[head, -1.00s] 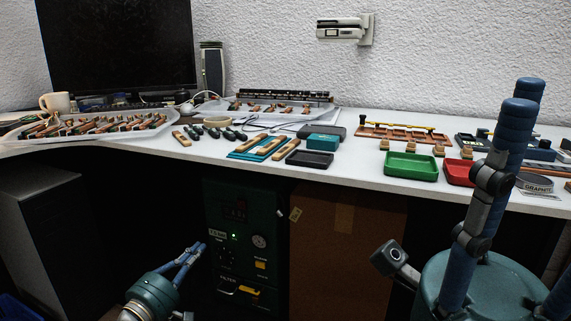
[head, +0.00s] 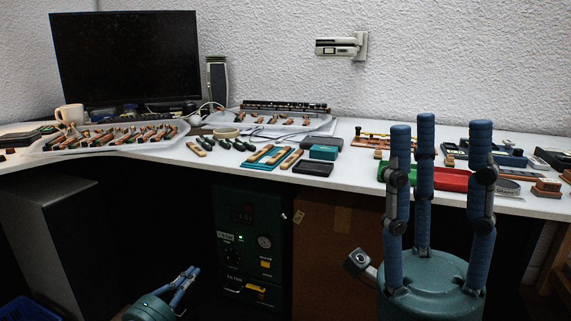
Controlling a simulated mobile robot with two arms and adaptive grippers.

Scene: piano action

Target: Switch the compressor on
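The compressor (head: 249,238) is a dark green cabinet under the desk. Its front has a small display with dim red digits, a lit green lamp (head: 241,238), a round gauge (head: 264,241), a yellow part (head: 265,264) below the gauge and a yellow handle-like part (head: 254,288) lower down. Its labels are too small to read surely. My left gripper (head: 192,271) is low in the view, left of the compressor and apart from it; its fingers lie close together and overlap in view. My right gripper (head: 436,125) stands to the right, fingers upright and spread, empty, in front of the desk.
The desk (head: 215,172) carries trays of piano parts, tools, a green tray (head: 398,174) and a red tray (head: 453,179), both partly hidden by my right fingers. A brown panel (head: 330,250) stands right of the compressor. A grey cabinet (head: 55,235) stands at left.

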